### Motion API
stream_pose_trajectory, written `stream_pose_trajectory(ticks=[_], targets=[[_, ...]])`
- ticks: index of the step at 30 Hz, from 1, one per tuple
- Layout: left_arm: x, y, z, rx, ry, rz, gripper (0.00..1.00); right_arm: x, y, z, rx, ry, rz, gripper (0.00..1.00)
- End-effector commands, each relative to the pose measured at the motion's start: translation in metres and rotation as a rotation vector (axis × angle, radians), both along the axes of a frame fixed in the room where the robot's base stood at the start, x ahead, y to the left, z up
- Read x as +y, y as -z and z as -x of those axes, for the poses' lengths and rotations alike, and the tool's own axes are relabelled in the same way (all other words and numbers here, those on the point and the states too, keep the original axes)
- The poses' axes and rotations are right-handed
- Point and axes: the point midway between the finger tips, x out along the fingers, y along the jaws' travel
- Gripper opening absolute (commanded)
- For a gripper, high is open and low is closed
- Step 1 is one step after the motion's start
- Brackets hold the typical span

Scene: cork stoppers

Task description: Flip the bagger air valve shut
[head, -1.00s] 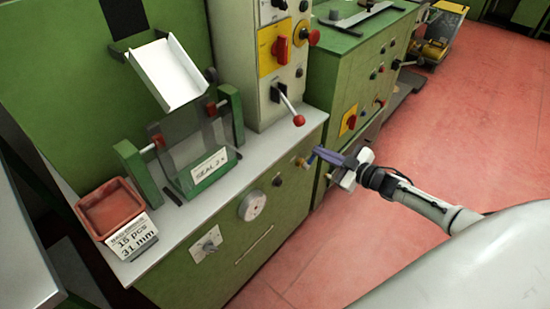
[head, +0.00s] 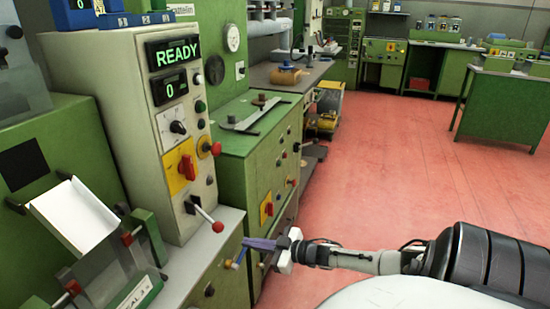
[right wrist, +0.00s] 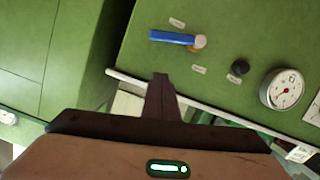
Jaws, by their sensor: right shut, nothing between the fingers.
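The air valve is a blue lever on a brass-coloured body on the green cabinet front. In the right wrist view the blue lever (right wrist: 172,37) points left from the brass body (right wrist: 200,42). In the head view the brass body (head: 228,264) shows at the cabinet's right end, with a bit of the blue lever (head: 240,257) under my fingers. My right gripper (head: 247,243) is shut and empty, close to the lever. In the right wrist view its closed fingers (right wrist: 160,82) are below the lever, with a visible gap. My left gripper is not in view.
A black knob (right wrist: 238,67) and a round gauge (right wrist: 282,89) sit beside the valve. Above is a control box with a READY display (head: 174,54) and a red-ball lever (head: 217,227). Another green cabinet (head: 262,160) stands behind my gripper. The red floor (head: 390,170) is open.

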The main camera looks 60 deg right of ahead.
Motion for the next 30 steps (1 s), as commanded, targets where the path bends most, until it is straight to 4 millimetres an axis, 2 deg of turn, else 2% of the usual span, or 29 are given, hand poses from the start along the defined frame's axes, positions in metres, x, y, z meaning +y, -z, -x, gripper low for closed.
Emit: stream_pose_trajectory(ticks=[1, 3, 7, 12, 18, 30], targets=[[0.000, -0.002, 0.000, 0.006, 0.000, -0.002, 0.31, -0.002, 0.000, 0.016, 0.012, 0.000, 0.000, 0.00], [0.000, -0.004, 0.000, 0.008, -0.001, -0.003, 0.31, -0.005, -0.004, 0.031, 0.010, -0.001, 0.002, 0.00], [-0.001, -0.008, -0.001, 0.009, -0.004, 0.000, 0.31, -0.009, -0.009, 0.055, 0.009, 0.001, 0.002, 0.00], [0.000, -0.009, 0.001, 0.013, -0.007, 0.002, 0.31, -0.013, -0.014, 0.075, 0.007, 0.001, 0.000, 0.00], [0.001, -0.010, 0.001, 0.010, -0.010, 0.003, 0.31, -0.014, -0.016, 0.083, 0.004, 0.000, 0.002, 0.00], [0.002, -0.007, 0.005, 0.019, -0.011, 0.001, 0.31, -0.014, -0.016, 0.083, 0.004, 0.001, 0.002, 0.00]])
